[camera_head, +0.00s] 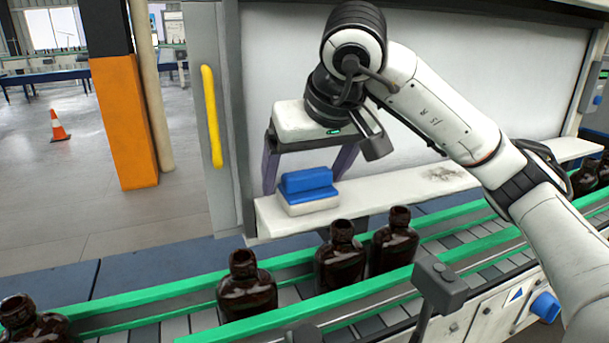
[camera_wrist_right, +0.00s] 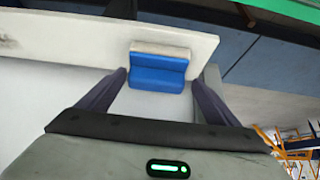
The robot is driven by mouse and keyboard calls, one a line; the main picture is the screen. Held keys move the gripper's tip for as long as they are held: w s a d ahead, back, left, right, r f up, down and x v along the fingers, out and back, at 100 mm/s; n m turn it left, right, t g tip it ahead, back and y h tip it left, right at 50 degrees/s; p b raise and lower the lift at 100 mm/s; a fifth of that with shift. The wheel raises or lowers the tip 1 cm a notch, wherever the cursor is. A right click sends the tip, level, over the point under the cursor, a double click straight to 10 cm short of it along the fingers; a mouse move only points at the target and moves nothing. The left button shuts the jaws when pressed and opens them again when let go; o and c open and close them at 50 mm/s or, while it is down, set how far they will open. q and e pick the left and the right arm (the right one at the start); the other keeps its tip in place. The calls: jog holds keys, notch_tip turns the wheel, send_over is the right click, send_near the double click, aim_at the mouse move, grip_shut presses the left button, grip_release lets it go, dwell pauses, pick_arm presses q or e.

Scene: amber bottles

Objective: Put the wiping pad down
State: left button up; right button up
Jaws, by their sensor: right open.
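The wiping pad (camera_head: 308,190), blue on top with a whitish base, rests on the white ledge (camera_head: 412,192) near its left end. It also shows in the right wrist view (camera_wrist_right: 159,70). My right gripper (camera_head: 306,190) is open, its two dark fingers apart on either side of the pad, and a gap shows between each finger and the pad. In the right wrist view the pad sits beyond the fingertips (camera_wrist_right: 160,82), between them. My left gripper is not clearly in view.
Below the ledge runs a conveyor with green rails (camera_head: 141,312) carrying several amber bottles (camera_head: 246,287). A grey post with a yellow handle (camera_head: 211,117) stands left of the ledge. A pale panel (camera_head: 275,60) is behind my right arm. The ledge right of the pad is mostly clear.

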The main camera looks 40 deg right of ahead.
jog(key=s+d+p+v, duration=0.1)
jog(key=p+v, duration=0.1)
jog(key=v, duration=0.8)
jog(key=shift+a+f, duration=0.2)
jog(key=shift+f, duration=0.05)
